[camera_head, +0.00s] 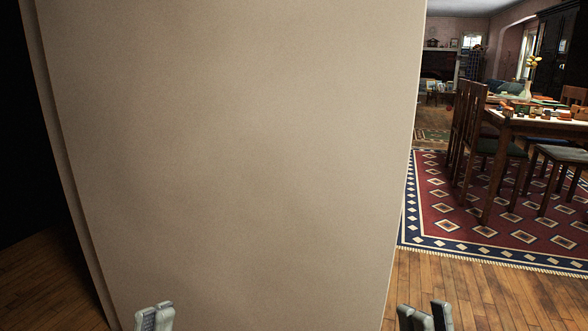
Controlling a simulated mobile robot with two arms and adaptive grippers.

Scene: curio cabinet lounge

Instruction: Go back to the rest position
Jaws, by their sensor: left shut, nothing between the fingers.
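My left gripper (154,317) shows only its grey fingertips at the bottom edge, left of centre. Its fingers are together with nothing between them. It is in front of the lower left part of a wide beige wall (235,150). My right gripper (424,316) shows only its fingertips at the bottom edge, right of centre. Its tips stand a little apart, and I see no object between them. It is in front of the wooden floor, just right of the wall's edge. The rest of both grippers is below the picture.
The beige wall fills most of the view close ahead. A dark opening (30,140) is at the left. At the right, wooden floor (500,295) leads to a red and blue rug (450,225), under a dining table (500,130) with chairs. A fireplace (437,64) is far back.

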